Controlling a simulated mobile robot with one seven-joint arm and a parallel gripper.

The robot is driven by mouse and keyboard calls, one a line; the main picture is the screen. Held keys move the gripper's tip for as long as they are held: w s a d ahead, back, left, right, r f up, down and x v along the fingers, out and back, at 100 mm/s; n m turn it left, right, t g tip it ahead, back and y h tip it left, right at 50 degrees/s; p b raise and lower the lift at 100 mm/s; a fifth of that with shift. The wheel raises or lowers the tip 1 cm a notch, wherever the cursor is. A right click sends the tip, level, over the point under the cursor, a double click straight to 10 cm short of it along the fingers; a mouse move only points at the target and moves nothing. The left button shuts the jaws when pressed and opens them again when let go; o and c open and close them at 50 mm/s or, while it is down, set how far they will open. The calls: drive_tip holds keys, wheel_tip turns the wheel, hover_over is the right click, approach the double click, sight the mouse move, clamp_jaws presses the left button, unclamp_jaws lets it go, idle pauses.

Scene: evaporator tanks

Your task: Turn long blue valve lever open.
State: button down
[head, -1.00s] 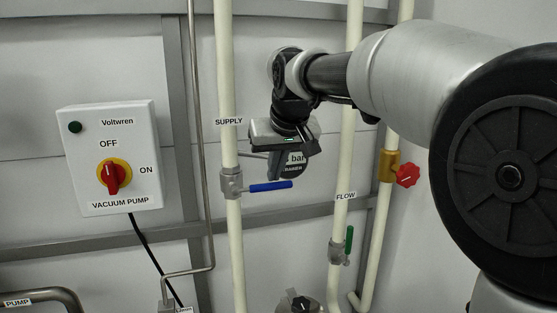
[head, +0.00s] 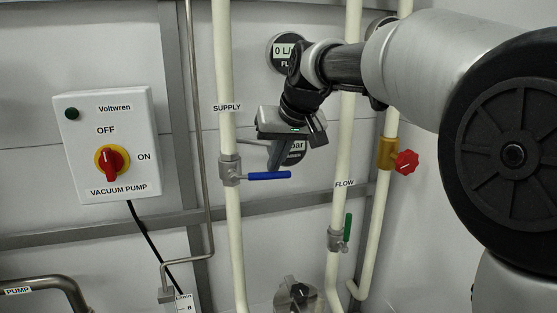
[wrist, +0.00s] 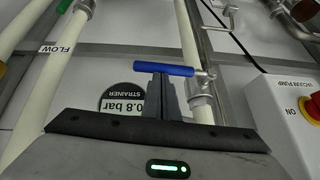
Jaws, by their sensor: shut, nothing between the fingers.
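The long blue lever (head: 268,176) sticks out horizontally to the right from a grey metal valve (head: 230,170) on the vertical supply pipe (head: 222,60), so it lies across the pipe. My gripper (head: 274,163) points downward just above the middle of the lever, its fingers shut and empty. In the wrist view the closed fingers (wrist: 158,82) end at the blue lever (wrist: 164,69), which crosses behind or at their tips. I cannot tell whether they touch it. The valve (wrist: 201,88) also shows there, to the right of the fingers.
A strainer gauge (head: 294,153) is partly hidden behind my gripper, with a flow gauge (head: 284,52) above. A green lever (head: 347,228) and a red knob (head: 406,162) sit to the right. The vacuum pump switch box (head: 108,145) is at the left.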

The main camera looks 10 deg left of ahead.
drive_tip(key=s+a+f+m+g+y+b, duration=0.1)
drive_tip(key=a+f+m+y+b, duration=0.1)
drive_tip(key=f+y+b, duration=0.4)
drive_tip(key=s+a+f+m+g+y+b, duration=0.1)
drive_tip(key=f+y+b, duration=0.4)
drive_tip(key=b, duration=0.9)
drive_tip(key=shift+s+a+f+m+g+y, duration=0.15)
drive_tip(key=shift+a+f+m+g+y, duration=0.25)
drive_tip(key=shift+a+f+m+g, duration=0.45)
drive_tip(key=shift+t, duration=0.25)
drive_tip(key=shift+d, duration=0.1)
